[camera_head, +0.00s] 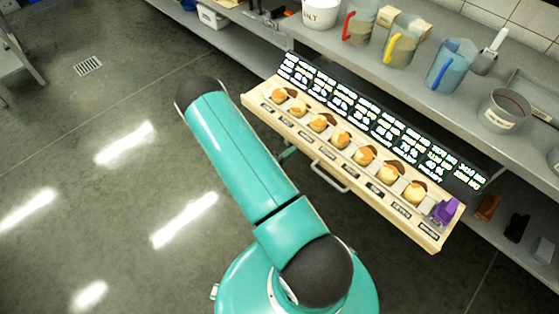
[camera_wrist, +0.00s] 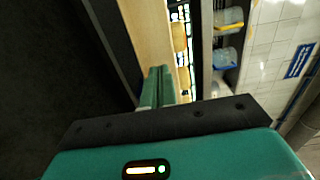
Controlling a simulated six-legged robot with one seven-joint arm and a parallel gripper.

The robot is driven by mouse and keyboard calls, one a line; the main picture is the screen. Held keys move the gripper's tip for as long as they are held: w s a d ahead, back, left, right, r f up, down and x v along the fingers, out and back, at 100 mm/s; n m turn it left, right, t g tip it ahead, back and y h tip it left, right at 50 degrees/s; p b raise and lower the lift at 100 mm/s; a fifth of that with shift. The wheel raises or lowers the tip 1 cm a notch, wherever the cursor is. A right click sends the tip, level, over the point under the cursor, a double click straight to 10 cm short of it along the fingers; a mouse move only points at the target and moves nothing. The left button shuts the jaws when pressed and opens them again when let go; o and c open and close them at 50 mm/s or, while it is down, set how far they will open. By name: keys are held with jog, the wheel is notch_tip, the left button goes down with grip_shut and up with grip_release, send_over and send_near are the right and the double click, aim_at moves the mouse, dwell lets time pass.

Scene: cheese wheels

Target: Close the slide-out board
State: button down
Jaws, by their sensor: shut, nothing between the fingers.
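The slide-out board (camera_head: 262,108) is a long pale wooden tray. It sticks out from the shelf unit, with a row of small cheese wheels (camera_head: 340,137) and dark labels. A metal bar handle (camera_head: 330,177) sits on its front. In the head view my teal arm hides most of my gripper; a small teal part shows under the board's front, left of the handle. In the wrist view my gripper (camera_wrist: 158,78) has its fingers together and empty, beside the board's pale wooden face (camera_wrist: 152,35). I cannot tell whether they touch it.
A black sign panel (camera_head: 380,120) with white text stands behind the cheeses. A purple object (camera_head: 445,211) sits at the board's right end. The grey counter (camera_head: 420,85) above holds jugs (camera_head: 402,45) and a pot (camera_head: 502,108).

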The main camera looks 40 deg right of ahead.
jog(key=shift+d, duration=0.9)
jog(key=shift+d, duration=0.15)
send_near(344, 108)
jog(key=d+f, duration=0.1)
jog(key=d, duration=0.3)
jog(key=w+d+f, duration=0.1)
jog(key=d, duration=0.3)
jog(key=w+d+f, duration=0.1)
jog(key=d+f, duration=0.1)
jog(key=d, duration=0.3)
jog(key=shift+w, duration=0.1)
jog(key=shift+d+r, duration=0.1)
jog(key=shift+d, duration=0.45)
jog(key=shift+d, duration=0.1)
jog(key=shift+w+a, duration=0.1)
jog(key=shift+a, duration=0.25)
jog(key=a, duration=1.4)
jog(key=shift+a, duration=0.1)
